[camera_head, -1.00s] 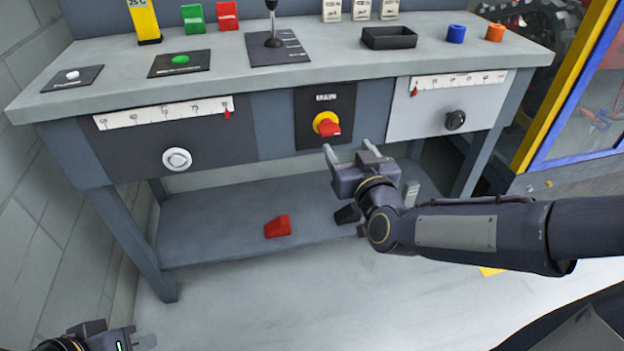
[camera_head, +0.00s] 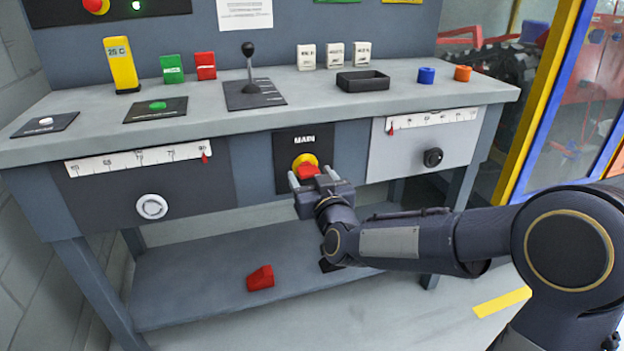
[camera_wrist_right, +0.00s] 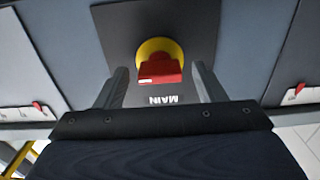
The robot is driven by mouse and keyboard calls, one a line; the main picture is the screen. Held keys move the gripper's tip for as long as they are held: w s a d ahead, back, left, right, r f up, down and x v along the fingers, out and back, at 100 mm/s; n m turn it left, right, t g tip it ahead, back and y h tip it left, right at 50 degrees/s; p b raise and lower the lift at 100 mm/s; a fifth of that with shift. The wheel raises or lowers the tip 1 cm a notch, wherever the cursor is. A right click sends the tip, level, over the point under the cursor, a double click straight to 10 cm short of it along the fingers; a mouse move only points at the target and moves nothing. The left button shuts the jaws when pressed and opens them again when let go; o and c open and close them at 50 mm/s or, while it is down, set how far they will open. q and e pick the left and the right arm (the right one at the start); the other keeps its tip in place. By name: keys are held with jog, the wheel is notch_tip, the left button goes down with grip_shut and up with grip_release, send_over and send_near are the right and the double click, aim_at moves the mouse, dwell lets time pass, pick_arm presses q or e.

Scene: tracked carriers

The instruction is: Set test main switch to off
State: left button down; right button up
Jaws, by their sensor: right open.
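The MAIN switch (camera_head: 305,165) is a red rotary handle on a yellow round base, on a dark plate at the middle of the bench's front panel. It also shows in the right wrist view (camera_wrist_right: 159,66), where the red handle lies across the yellow base and the word MAIN appears upside down. My right gripper (camera_head: 312,178) is open in front of the switch. In the right wrist view its two fingers (camera_wrist_right: 160,90) stand on either side of the red handle, with gaps visible. My left gripper is not in view.
The bench top (camera_head: 215,119) carries a black lever (camera_head: 249,70), a black tray (camera_head: 363,81) and several coloured blocks. A white knob (camera_head: 152,206) and a black knob (camera_head: 433,157) flank the switch. A red block (camera_head: 260,278) lies on the lower shelf.

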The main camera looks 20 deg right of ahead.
jog(key=shift+c, duration=0.2)
jog(key=c, duration=0.9)
jog(key=shift+c, duration=0.2)
jog(key=shift+n, duration=0.3)
jog(key=n+p, duration=0.2)
jog(key=shift+r+n, duration=0.1)
jog(key=shift+n, duration=0.2)
jog(key=n+p, duration=0.2)
jog(key=n, duration=0.3)
jog(key=n+p, duration=0.2)
jog(key=n, duration=0.3)
jog(key=shift+n, duration=0.4)
jog(key=shift+n+p, duration=0.9)
jog(key=shift+n, duration=1)
